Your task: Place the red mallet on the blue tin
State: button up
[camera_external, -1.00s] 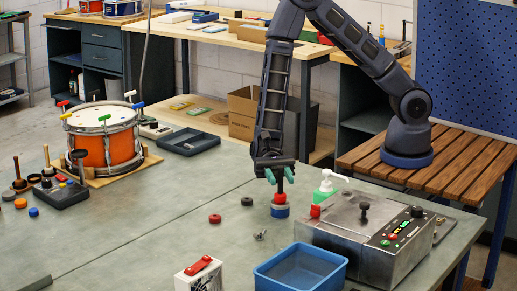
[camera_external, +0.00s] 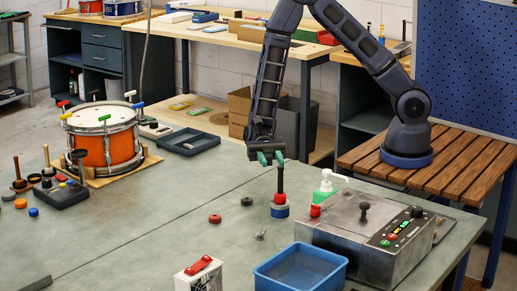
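The red mallet (camera_external: 280,197) stands upright, head down, with its dark handle pointing up. Its red head rests on the blue tin (camera_external: 279,211), which sits on the grey-green bench top. My gripper (camera_external: 271,158) is above and slightly left of the handle's top. Its two teal fingers are apart with nothing visible between them. The fingers look clear of the handle, though the gap to its tip is small in this view.
A steel machine (camera_external: 352,240) and a green bottle with a white pump (camera_external: 326,186) stand right of the tin. A blue bin (camera_external: 300,272) is in front. An orange drum (camera_external: 104,148) stands further left.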

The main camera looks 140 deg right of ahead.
jog(key=s+a+r+n+g+h, duration=0.2)
jog(key=s+a+r+n+g, duration=0.45)
jog(key=a, duration=0.25)
jog(key=s+a+r+n+g+h, duration=0.2)
jog(key=s+a+r+n+g, duration=0.3)
jog(key=a+r+n, duration=0.35)
jog(key=s+a+r+n+t+h, duration=0.1)
jog(key=s+r+n+t+h, duration=0.1)
jog(key=s+r+n+h, duration=0.3)
jog(key=s+a+r+n+t+h, duration=0.1)
jog(key=s+r+n+h, duration=0.3)
jog(key=s, duration=0.9)
jog(key=shift+r+n+t+h, duration=0.4)
jog(key=shift+r+n+t, duration=0.35)
jog(key=shift+r+n, duration=0.35)
